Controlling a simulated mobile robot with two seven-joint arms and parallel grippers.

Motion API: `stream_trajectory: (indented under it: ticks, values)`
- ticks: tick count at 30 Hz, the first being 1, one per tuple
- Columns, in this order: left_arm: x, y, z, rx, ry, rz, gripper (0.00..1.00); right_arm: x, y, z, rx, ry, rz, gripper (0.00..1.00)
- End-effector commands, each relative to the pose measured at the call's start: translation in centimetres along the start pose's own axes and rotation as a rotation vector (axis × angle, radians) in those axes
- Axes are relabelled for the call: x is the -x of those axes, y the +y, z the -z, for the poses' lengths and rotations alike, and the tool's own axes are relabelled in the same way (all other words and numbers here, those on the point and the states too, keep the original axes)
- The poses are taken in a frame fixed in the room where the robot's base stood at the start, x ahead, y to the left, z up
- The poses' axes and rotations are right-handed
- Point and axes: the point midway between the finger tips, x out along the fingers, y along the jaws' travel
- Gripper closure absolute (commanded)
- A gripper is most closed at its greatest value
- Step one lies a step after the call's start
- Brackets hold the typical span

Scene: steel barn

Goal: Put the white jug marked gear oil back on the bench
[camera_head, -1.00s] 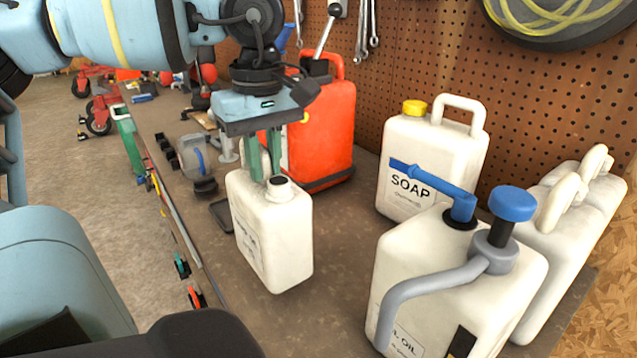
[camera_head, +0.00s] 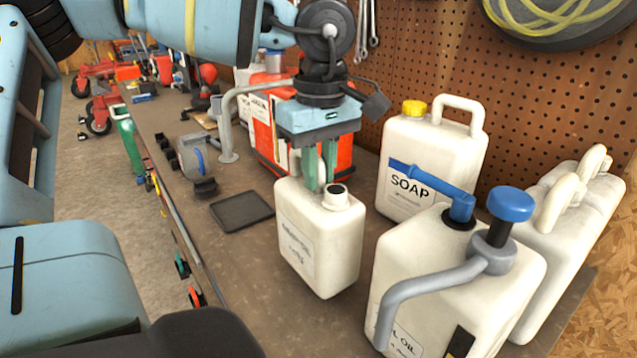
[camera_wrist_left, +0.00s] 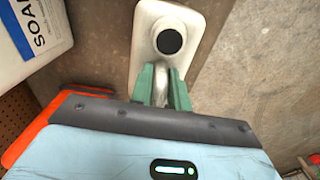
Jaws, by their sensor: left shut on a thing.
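The white jug (camera_head: 320,245) has a black opening on top and a label whose small print I cannot read for certain. It is upright over the bench (camera_head: 225,255), between the soap jug and the bench's front edge. I cannot tell whether its base touches the bench. My left gripper (camera_head: 319,175) comes down from above and is shut on the jug's handle. In the left wrist view the green fingers (camera_wrist_left: 163,90) close around the handle, behind the black opening of the jug (camera_wrist_left: 150,30). My right gripper is not in view.
A soap jug (camera_head: 430,150) stands behind right. A large oil jug with a pump (camera_head: 455,270) stands close at the right, with more white jugs (camera_head: 570,235) beyond. A red can (camera_head: 270,135) is behind. A dark flat pad (camera_head: 242,211) lies left. Pegboard (camera_head: 560,110) closes the back.

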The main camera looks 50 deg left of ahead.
Motion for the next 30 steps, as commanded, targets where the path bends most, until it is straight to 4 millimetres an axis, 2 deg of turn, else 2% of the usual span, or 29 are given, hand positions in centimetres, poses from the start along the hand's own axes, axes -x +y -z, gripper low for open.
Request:
stream_trajectory:
  ticks: [8,21,22,24,27,30]
  values:
    - [-2.4,0.0,-0.1,-0.001,-0.001,-0.001,1.00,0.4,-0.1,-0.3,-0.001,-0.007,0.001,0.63]
    - [-3.0,0.0,-0.1,0.000,0.000,-0.002,1.00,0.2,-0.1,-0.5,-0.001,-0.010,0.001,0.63]
    - [-3.1,0.0,-0.1,0.000,-0.001,0.000,0.81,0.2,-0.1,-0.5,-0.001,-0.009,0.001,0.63]
    - [-3.0,-0.1,0.0,0.000,0.000,0.000,0.72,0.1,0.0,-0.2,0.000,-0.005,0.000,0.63]
    - [-3.0,-0.1,-0.1,0.000,0.000,0.000,0.61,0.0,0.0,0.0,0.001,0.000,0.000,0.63]
    - [-3.0,-0.1,-0.1,0.000,0.000,0.000,0.61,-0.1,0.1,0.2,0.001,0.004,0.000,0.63]
